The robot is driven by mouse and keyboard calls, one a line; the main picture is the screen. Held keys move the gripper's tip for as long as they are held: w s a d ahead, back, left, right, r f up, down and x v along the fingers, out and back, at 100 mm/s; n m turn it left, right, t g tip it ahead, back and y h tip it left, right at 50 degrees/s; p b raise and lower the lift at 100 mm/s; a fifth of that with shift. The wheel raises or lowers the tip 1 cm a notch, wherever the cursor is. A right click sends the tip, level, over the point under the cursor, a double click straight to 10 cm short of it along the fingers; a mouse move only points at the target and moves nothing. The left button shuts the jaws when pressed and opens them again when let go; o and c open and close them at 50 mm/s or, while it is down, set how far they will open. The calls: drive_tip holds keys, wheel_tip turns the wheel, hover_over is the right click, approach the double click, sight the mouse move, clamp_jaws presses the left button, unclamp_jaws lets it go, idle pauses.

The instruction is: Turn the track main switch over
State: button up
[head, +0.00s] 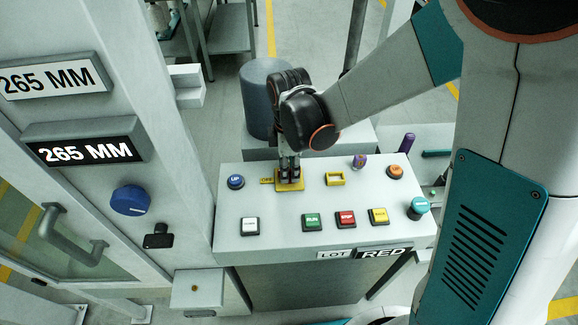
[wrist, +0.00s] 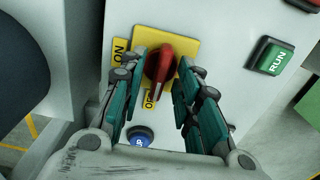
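The track main switch is a red rotary handle (wrist: 160,62) on a yellow plate (wrist: 188,42), with ON and OFF labels at the plate's edges. In the wrist view the handle's lower end points toward the OFF label (wrist: 150,99); the ON label (wrist: 120,51) is to the left. My gripper (wrist: 163,75) is open, with one teal finger on each side of the handle. Narrow gaps seem to show beside the handle; contact is unclear. In the head view my gripper (head: 289,172) points down over the yellow plate (head: 291,186) and hides most of the handle.
The panel (head: 275,222) also carries a blue UP button (head: 235,182), a green RUN button (head: 312,221), a red button (head: 345,219), a yellow button (head: 378,216) and an orange button (head: 395,172). A blue knob (head: 130,200) is on the cabinet at left. A grey cylinder (head: 260,95) stands behind.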

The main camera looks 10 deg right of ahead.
drive_tip(key=shift+r, duration=3.8)
drive_tip(key=shift+w+d, duration=0.1)
drive_tip(key=shift+w, duration=0.1)
drive_tip(key=shift+s+d+r+m, duration=0.15)
drive_tip(key=shift+d+r+m, duration=0.15)
drive_tip(key=s+d+r+m+t+b, duration=0.1)
drive_tip(key=s+d+r+m+t, duration=0.6)
drive_tip(key=s+d+m, duration=0.6)
drive_tip(key=r+m, duration=0.1)
drive_tip(key=m, duration=0.3)
drive_tip(key=shift+d, duration=0.25)
drive_tip(key=shift+r, duration=0.1)
